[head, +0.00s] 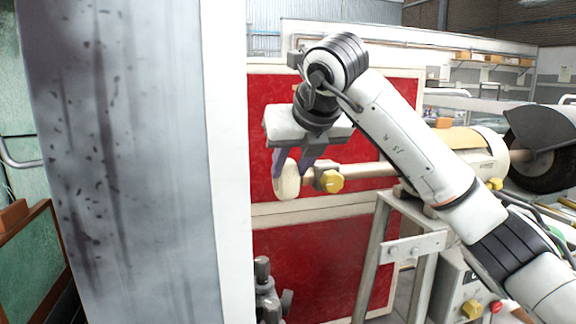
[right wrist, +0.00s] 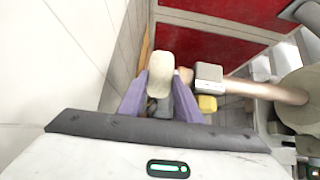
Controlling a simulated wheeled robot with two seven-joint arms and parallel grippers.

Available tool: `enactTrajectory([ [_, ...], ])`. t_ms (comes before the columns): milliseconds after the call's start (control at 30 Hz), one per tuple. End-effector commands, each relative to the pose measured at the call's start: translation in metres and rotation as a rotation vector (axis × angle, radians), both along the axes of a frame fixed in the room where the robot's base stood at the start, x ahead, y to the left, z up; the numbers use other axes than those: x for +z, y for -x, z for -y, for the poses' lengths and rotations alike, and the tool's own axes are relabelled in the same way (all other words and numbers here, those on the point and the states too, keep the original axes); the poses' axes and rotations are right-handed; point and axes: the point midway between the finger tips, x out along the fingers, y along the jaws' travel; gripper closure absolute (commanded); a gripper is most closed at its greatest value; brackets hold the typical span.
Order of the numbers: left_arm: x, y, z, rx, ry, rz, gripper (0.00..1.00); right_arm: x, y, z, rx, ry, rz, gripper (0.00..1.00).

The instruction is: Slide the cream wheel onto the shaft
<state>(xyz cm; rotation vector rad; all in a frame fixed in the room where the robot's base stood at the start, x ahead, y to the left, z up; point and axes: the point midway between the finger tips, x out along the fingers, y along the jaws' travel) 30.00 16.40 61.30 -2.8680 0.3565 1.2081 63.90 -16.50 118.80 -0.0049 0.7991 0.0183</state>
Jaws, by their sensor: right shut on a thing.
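The cream wheel (head: 288,178) is held between the purple-grey fingers of my right gripper (head: 294,166). It also shows in the right wrist view (right wrist: 160,72), between the two fingers (right wrist: 160,98). The shaft (head: 372,170) runs left from the cream machine, and its left end lies close to the wheel. A metal block with a yellow knob (head: 330,181) sits near that end; it also shows in the right wrist view (right wrist: 208,78). I cannot tell whether the wheel touches the shaft or is around it. My left gripper is not in view.
The cream machine (head: 470,146) stands on a metal stand (head: 414,246), with a dark round brush (head: 545,150) at its right. A tall grey panel (head: 120,150) fills the left. Red panels (head: 330,110) stand behind the wheel.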

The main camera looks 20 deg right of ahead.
Motion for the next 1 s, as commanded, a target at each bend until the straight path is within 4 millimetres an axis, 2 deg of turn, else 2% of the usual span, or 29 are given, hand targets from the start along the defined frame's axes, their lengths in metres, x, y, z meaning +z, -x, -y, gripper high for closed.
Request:
enactTrajectory([
  [33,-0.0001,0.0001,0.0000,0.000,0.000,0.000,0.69,0.0015,-0.0019,0.0173,-0.039,0.010,0.000,0.91],
  [300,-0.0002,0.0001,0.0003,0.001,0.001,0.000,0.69,0.0011,-0.0021,0.0175,-0.039,0.010,-0.001,0.90],
  [333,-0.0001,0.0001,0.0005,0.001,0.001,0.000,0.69,0.0010,-0.0021,0.0176,-0.039,0.010,-0.001,0.67],
  [467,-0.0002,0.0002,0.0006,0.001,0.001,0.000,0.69,0.0003,-0.0021,0.0166,-0.037,0.011,-0.002,0.47],
  [1000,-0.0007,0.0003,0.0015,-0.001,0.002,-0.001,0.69,0.0005,0.0005,0.0161,-0.036,0.011,-0.005,0.47],
])
